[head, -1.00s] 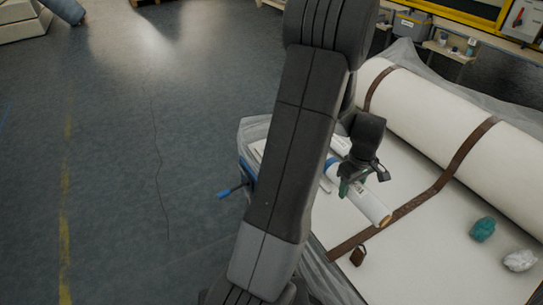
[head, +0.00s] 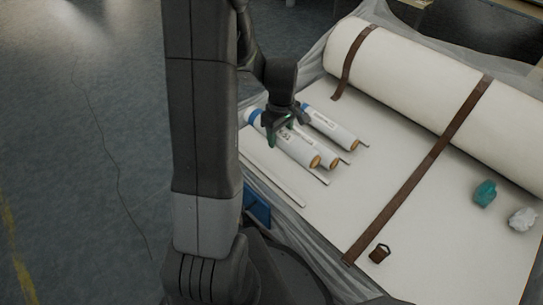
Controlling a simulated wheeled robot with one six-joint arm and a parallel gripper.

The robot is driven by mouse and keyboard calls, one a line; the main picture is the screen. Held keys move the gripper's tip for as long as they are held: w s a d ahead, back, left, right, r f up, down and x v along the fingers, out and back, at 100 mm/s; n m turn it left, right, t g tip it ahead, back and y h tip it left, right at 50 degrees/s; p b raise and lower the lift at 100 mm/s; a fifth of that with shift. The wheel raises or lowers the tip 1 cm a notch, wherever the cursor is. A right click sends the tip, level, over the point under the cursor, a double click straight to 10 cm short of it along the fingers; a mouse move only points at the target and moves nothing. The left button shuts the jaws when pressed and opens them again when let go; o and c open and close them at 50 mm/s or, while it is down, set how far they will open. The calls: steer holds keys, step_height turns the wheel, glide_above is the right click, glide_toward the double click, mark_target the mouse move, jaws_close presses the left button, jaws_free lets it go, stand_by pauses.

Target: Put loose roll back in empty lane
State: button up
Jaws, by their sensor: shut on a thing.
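My gripper (head: 284,132) is shut on a white roll (head: 300,151) with a blue band at its far end and a brown core at its near end.
A large white wadding roll (head: 430,90) with brown straps lies across the back. A brown strap (head: 415,192) crosses the bare white sheet (head: 440,240). A small brown object (head: 380,254), a teal lump (head: 485,193) and a white lump (head: 522,219) lie at the right.

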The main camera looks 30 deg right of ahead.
step_height(320, 180, down, 10)
steer(key=b, duration=0.3)
steer(key=shift+r+b, duration=0.25)
steer(key=shift+b, duration=0.05)
steer(key=shift+f, duration=0.1)
steer(key=shift+f+b, duration=0.4)
steer(key=shift+f, duration=0.15)
steer(key=o, duration=1.3)
steer(key=shift+r, duration=0.15)
step_height(320, 180, up, 13)
steer(key=p, duration=0.5)
